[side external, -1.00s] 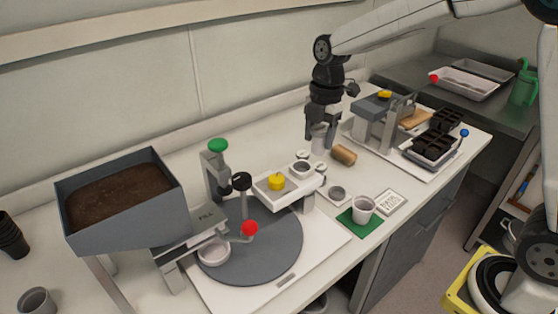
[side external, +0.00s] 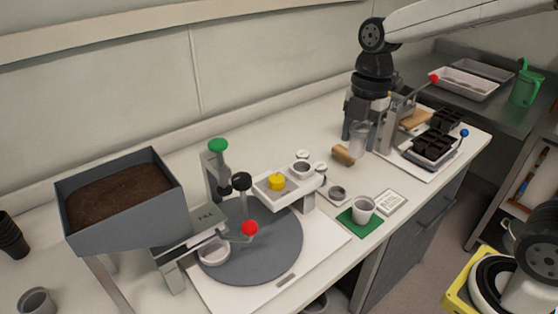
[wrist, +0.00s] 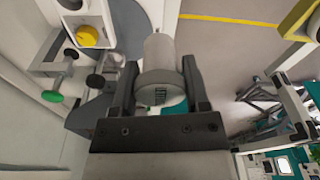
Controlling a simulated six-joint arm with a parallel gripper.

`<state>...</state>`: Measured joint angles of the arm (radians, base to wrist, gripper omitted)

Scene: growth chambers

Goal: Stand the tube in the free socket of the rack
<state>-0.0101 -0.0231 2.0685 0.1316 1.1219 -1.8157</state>
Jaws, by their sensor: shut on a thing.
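My gripper (side external: 357,126) is shut on a pale, translucent tube (side external: 358,143), held above the back of the white counter, left of the press stand. The tube points down and looks roughly upright. In the wrist view, the tube (wrist: 160,62) sits between the two dark fingers of my gripper (wrist: 161,85), with a wider pale collar towards the palm. I cannot clearly make out a rack or its free socket in either view. A tan cylinder (side external: 343,155) lies on its side on the counter, just left of the tube.
A white cup (side external: 363,209) stands on a green mat (side external: 347,220). A grey press stand (side external: 388,133) and black cell trays (side external: 434,148) are to the right. A soil hopper (side external: 122,235) is at left.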

